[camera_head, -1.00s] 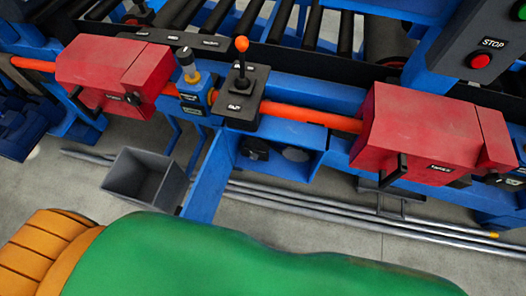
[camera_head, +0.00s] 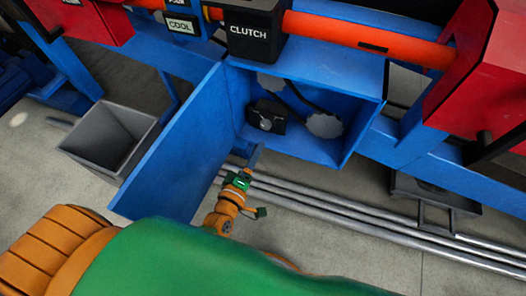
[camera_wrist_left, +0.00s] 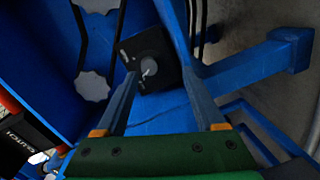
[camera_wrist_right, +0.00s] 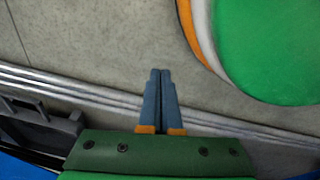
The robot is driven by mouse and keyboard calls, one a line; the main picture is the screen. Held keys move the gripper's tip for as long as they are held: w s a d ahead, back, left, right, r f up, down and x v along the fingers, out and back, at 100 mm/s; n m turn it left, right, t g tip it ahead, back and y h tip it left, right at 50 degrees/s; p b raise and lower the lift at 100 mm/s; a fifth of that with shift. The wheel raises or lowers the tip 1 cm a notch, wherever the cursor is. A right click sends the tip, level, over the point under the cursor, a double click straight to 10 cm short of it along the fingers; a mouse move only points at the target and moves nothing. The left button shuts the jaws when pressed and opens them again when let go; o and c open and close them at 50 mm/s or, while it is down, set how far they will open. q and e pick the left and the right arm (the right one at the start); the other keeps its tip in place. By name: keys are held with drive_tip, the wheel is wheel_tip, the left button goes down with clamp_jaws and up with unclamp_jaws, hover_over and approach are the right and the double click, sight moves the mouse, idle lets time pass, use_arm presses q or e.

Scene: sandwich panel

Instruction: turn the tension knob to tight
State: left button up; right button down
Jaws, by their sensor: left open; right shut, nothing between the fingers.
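The tension knob (camera_head: 266,123) is a small grey dial with a pale pointer on a black block, inside an open blue box. In the left wrist view the knob (camera_wrist_left: 148,67) lies between and just beyond my open fingertips. Its label is too small to read. My left gripper (camera_head: 256,153) is below and in front of the knob in the head view, and is open and empty in the left wrist view (camera_wrist_left: 160,76). I cannot tell whether a finger touches the block. My right gripper (camera_wrist_right: 160,72) is shut and empty above the floor, outside the head view.
The blue box's door (camera_head: 178,150) hangs open to the left. Two pale discs joined by a black belt (camera_head: 297,100) sit near the knob. A grey bin (camera_head: 108,138) stands left. Red housings (camera_head: 486,85) and an orange shaft (camera_head: 370,37) are above. Metal rods (camera_head: 350,215) lie below.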

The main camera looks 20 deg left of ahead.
sight(265, 127)
use_arm(q)
drive_tip(key=w, duration=0.2)
drive_tip(key=w+r+n+t+b, duration=0.1)
drive_tip(key=w, duration=0.2)
drive_tip(key=w+n, duration=0.1)
drive_tip(key=w, duration=0.2)
drive_tip(key=shift+a+r+y+b, duration=0.1)
drive_tip(key=shift+r+y+b, duration=0.05)
drive_tip(key=shift+y+b, duration=0.2)
clamp_jaws()
use_arm(e)
drive_tip(key=shift+w+a+f, duration=0.3)
drive_tip(key=shift+w+f, duration=0.2)
drive_tip(key=shift+w+a+f, duration=0.25)
drive_tip(key=shift+w+f, duration=0.2)
drive_tip(key=shift+f, duration=0.05)
